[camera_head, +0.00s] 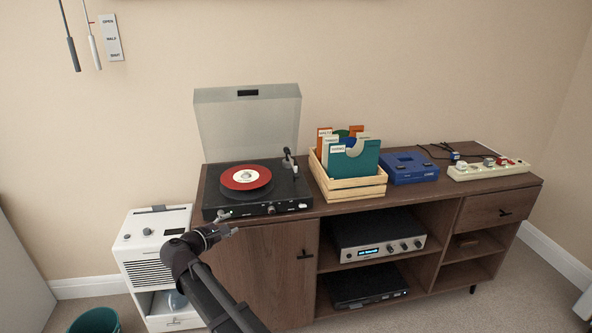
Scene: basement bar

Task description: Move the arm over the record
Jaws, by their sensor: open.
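A record with a red label (247,178) lies on the black turntable (290,194), whose clear lid (249,122) is raised behind it. The turntable's tonearm (289,160) is at the right side, apart from the record's red part. My gripper (228,224) is open and empty. In the head view it appears just below the turntable's front edge, to the lower left of the record's middle. My dark arm comes up from the bottom of the view.
The turntable stands on a wooden sideboard (272,258). Right of it are a wooden crate (356,190) of record sleeves, a blue console (409,167) and a power strip (489,170). A white appliance (150,262) stands left. A green bin (96,321) is below.

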